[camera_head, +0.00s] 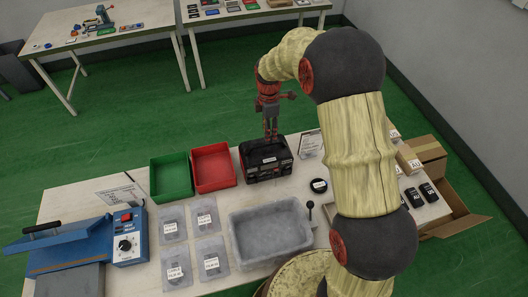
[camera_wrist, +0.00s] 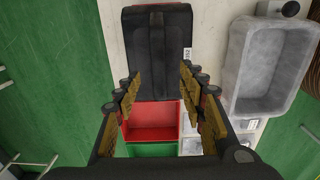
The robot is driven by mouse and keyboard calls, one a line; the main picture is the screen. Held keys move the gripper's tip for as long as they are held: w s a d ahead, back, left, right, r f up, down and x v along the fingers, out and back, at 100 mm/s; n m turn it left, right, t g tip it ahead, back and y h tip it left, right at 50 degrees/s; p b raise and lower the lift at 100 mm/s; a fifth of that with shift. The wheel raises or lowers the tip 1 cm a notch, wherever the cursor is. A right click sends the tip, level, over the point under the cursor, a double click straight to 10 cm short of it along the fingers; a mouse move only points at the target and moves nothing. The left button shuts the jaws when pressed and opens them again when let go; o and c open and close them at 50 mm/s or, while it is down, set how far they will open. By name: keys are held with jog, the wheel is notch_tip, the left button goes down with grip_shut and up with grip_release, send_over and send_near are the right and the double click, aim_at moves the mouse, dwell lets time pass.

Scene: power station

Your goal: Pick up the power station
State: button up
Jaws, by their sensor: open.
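The power station (camera_head: 266,162) is a black box with red trim and a small white label, standing on the white table behind the grey tub. In the wrist view the power station (camera_wrist: 157,40) fills the top middle. My gripper (camera_head: 271,137) points down at the top of the power station. In the wrist view my gripper (camera_wrist: 159,76) is open, its fingers to either side of the lower part of the black box. I cannot tell whether the fingers touch it. Part of the top is hidden behind the fingers in the head view.
A red bin (camera_head: 213,166) and a green bin (camera_head: 171,176) stand left of the power station. A grey tub (camera_head: 270,232) is in front. A small sign (camera_head: 310,145) and a black round item (camera_head: 319,186) are to the right. Cardboard boxes (camera_head: 428,150) stand at the far right.

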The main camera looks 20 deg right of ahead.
aim_at(266, 156)
notch_tip(266, 156, down, 2)
jog(key=shift+w+a+f+b, duration=0.1)
jog(key=shift+a+f+b, duration=0.1)
jog(key=shift+f, duration=1.3)
jog(key=shift+w+a+f+b, duration=0.1)
jog(key=shift+a+f+b, duration=0.05)
jog(key=shift+f, duration=1.35)
jog(key=shift+s, duration=0.1)
jog(key=shift+c, duration=1.4)
jog(key=c, duration=0.8)
jog(key=shift+w+r, duration=0.25)
